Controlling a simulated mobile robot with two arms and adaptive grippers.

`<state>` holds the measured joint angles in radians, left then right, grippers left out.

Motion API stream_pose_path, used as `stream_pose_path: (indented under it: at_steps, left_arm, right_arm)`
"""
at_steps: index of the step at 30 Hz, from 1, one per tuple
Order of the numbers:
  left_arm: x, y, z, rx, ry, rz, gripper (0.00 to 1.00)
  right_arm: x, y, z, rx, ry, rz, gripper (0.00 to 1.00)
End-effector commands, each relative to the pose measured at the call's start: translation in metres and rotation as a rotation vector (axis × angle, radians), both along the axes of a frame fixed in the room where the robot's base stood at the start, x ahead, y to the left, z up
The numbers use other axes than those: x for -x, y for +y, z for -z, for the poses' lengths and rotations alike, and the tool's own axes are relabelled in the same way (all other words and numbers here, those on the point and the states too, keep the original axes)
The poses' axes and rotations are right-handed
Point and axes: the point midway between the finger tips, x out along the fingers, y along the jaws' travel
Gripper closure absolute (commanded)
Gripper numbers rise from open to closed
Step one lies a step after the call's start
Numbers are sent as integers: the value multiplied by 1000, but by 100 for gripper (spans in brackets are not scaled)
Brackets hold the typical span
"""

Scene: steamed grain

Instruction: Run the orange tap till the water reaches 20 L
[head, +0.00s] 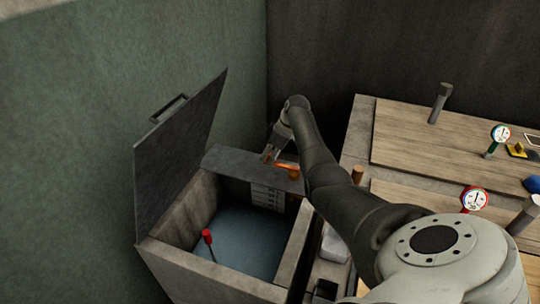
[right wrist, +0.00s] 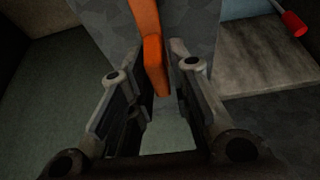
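The orange tap (head: 287,167) sits at the far rim of an open stone tank (head: 213,288). Bluish water (head: 245,238) covers the tank's inside. A pale scale plate (head: 266,196) stands on the inner wall; its figures are too small to read. My right gripper (head: 270,153) is at the tap. In the right wrist view the orange tap handle (right wrist: 153,62) hangs between the open fingers of my right gripper (right wrist: 153,62), with gaps visible beside it. My left gripper is out of view.
The tank's grey lid (head: 180,145) stands raised at left. A red-topped rod (head: 207,237) rises from the water; it also shows in the right wrist view (right wrist: 294,23).

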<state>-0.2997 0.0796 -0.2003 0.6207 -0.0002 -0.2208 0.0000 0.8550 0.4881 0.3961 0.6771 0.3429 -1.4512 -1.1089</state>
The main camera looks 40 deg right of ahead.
Motion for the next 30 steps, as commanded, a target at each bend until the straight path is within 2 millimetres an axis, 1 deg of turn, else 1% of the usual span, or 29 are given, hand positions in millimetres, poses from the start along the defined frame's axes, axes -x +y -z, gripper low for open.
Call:
stream_pose_path:
  at_steps: [1,3,17,23,30]
  left_arm:
    - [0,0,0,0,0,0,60]
    - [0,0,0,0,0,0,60]
    - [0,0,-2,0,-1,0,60]
    - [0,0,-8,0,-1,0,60]
    - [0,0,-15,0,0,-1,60]
  right_arm:
    - [0,0,0,0,0,0,92]
    - [0,0,0,0,0,0,100]
    - [2,2,-1,0,1,-27,100]
    - [7,8,-1,1,3,-126,100]
    - [17,21,-1,0,2,-304,100]
